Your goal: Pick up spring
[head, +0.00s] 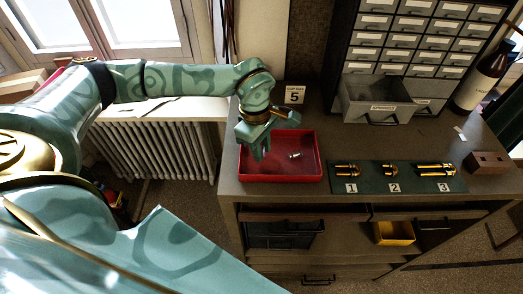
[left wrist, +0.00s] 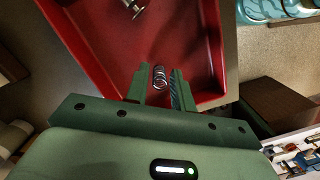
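The spring (left wrist: 159,78) is a small silver coil inside the red tray (left wrist: 100,60), close to one of its walls in the left wrist view. My left gripper (left wrist: 161,70) is open, with one finger on each side of the spring and a visible gap to it on both sides. In the head view my left gripper (head: 262,150) points down into the left part of the red tray (head: 300,178). There the spring is hidden by the gripper. My right gripper is not in view.
A small metal part (head: 294,155) lies in the tray. A green mat (head: 371,180) with several brass pieces sits to the right, beside a wooden block (head: 486,162). A drawer cabinet (head: 375,97) with one drawer pulled out and a bottle (head: 481,80) stand behind.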

